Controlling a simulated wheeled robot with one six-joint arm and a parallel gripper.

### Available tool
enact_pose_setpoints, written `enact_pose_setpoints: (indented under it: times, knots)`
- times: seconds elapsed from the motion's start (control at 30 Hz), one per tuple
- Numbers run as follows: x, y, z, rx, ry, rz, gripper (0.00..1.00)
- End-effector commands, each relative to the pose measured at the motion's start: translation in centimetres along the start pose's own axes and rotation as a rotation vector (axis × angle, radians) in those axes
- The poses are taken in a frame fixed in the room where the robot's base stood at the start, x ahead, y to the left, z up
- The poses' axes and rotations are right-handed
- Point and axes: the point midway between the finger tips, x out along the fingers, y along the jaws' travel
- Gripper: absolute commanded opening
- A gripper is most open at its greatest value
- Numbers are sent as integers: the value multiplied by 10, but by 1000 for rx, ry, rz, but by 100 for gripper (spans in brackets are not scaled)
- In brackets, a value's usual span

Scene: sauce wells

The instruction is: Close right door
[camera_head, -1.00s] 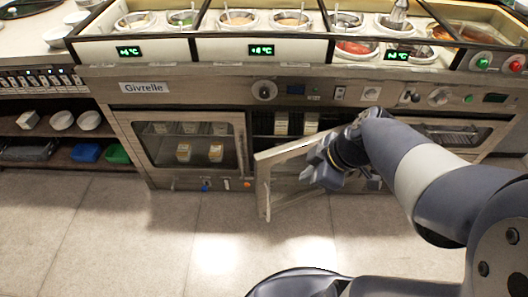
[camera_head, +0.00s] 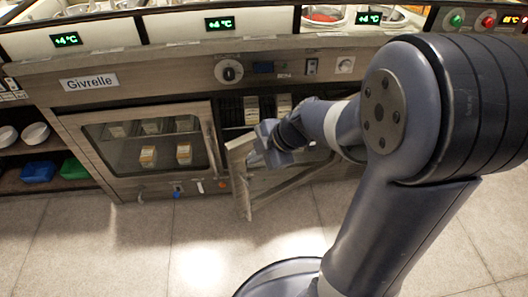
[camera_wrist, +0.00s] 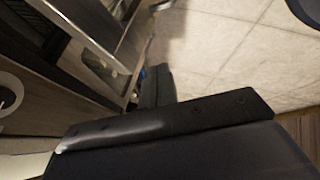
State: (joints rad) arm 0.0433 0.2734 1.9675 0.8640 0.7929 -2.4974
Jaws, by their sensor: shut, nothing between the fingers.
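The right door (camera_head: 240,180) of the Givrelle cabinet stands partly open in the head view. Its pale framed free edge sticks out to the left, over the floor, and its far side runs back behind my arm. My gripper (camera_head: 264,143) is shut and empty at the door's upper part, close to the free edge. I cannot tell whether it touches the door. In the wrist view, my dark gripper (camera_wrist: 158,88) shows beside the pale frame of a door (camera_wrist: 104,42). My arm hides the right part of the cabinet.
The left glass door (camera_head: 150,150) looks closed, with small cartons behind it. Cartons (camera_head: 252,108) also stand inside the open bay. The counter with sauce wells and green displays (camera_head: 220,23) is above. Shelves with bowls (camera_head: 36,133) are at left. The tiled floor (camera_head: 120,250) in front is clear.

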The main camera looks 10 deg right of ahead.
Motion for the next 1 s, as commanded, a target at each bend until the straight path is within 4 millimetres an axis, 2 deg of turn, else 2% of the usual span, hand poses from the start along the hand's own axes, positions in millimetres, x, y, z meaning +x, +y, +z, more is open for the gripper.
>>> enact_pose_setpoints:
  times: [0.03, 0.17, 0.23, 0.4, 0.87, 1.0]
  knots:
    - [16, -2, 1, 0, 1, -5, 0]
    - [38, 2, 0, -2, 0, -3, 0]
    - [40, 15, 0, -2, -1, 1, 0]
    - [48, 30, 0, -1, 0, 0, 0]
    - [51, 36, 0, 1, -1, 0, 0]
    - [57, 46, 1, 16, -12, 8, 0]
